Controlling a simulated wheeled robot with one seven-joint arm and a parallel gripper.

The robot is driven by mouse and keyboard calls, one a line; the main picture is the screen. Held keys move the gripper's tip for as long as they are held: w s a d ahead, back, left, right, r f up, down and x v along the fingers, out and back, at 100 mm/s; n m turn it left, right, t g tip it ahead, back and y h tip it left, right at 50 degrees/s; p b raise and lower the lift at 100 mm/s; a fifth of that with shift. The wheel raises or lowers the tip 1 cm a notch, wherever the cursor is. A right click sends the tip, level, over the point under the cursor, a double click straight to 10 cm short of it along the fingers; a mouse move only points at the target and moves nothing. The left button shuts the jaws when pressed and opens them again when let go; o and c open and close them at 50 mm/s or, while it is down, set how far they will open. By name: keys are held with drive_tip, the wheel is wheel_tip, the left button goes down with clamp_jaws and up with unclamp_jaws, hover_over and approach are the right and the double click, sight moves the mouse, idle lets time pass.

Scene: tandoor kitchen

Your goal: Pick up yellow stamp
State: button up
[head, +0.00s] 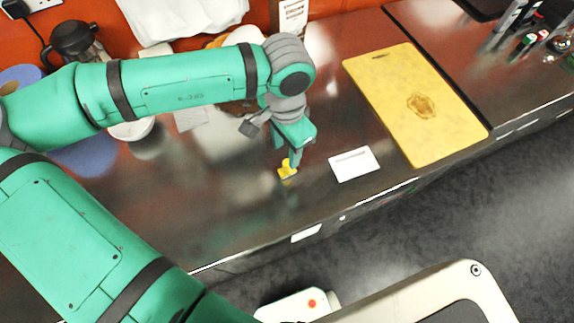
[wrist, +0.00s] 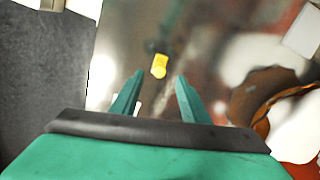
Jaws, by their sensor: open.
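The yellow stamp (head: 287,171) is a small piece standing on the dark shiny counter (head: 225,220), near the middle of the head view. My gripper (head: 286,155) points down right over it, and its fingers partly overlap the stamp in the head view. In the wrist view my gripper (wrist: 158,82) is open, with its two green fingers apart. The yellow stamp (wrist: 159,66) shows there just beyond the fingertips, about midway between them. Nothing is held. I cannot tell exactly how high the fingertips are above it.
A white card (head: 354,163) lies to the right of the stamp. Further right is a yellow cutting board (head: 415,100). A brown bowl-like item (wrist: 258,95) is at the right of the wrist view. The counter in front of the stamp is clear up to its edge.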

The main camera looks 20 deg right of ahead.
sight(287, 162)
drive_tip(key=shift+w+f, duration=0.1)
drive_tip(key=shift+f, duration=1.45)
drive_tip(key=shift+d+f, duration=0.1)
drive_tip(key=shift+f, duration=2.3)
drive_tip(key=shift+d, duration=0.1)
drive_tip(key=shift+c, duration=0.2)
clamp_jaws()
